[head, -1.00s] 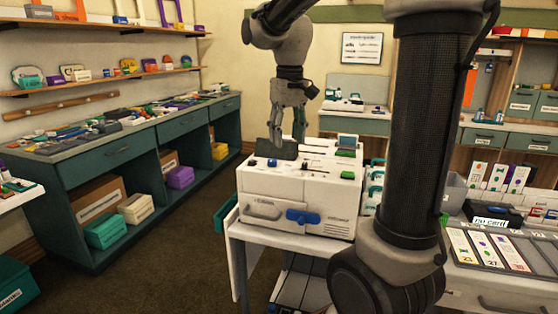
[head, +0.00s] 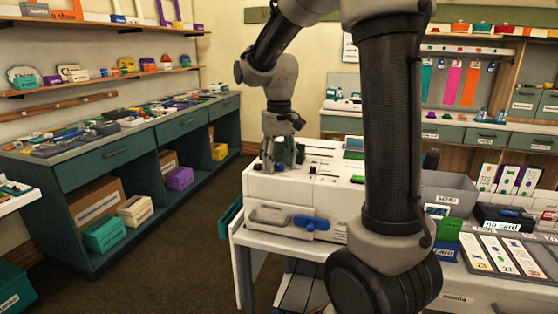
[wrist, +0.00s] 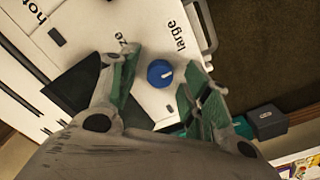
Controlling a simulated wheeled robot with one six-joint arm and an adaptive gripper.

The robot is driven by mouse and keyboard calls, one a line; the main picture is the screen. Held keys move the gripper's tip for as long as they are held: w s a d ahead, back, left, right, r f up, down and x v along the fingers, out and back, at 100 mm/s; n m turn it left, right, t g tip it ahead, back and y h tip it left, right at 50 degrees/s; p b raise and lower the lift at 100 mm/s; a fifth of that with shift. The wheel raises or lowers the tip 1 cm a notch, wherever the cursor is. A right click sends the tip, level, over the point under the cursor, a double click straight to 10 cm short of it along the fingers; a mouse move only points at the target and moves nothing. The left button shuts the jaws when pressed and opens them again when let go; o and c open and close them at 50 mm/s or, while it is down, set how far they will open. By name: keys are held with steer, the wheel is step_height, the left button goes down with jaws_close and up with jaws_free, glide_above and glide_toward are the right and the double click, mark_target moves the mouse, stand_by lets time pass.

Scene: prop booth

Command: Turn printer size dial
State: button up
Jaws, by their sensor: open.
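The white printer (head: 268,188) stands on a white table, with a grey handle and a blue lever on its front. Its round blue dial (wrist: 160,73) shows in the wrist view, with a white pointer line. The printed word "large" lies beside the dial; another label is partly covered by a finger. My gripper (head: 283,160) is low over the printer's top left. In the wrist view my gripper (wrist: 163,76) is open, with one finger on each side of the dial; gaps show and neither finger clearly touches it. In the head view the gripper largely hides the dial.
A black flap (wrist: 75,88) on the printer top lies close to the left finger. A grey bin (head: 447,188) and a card tray (head: 470,262) stand right of the printer. A teal counter (head: 110,152) runs along the left wall. Floor between is clear.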

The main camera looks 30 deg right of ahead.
jaws_close()
steer(key=c, duration=1.1)
jaws_free()
steer(key=shift+m, duration=0.3)
steer(key=shift+o, duration=0.2)
steer(key=m, duration=0.4)
steer(key=shift+m, duration=2.1)
steer(key=o, duration=1.1)
steer(key=shift+c, duration=0.2)
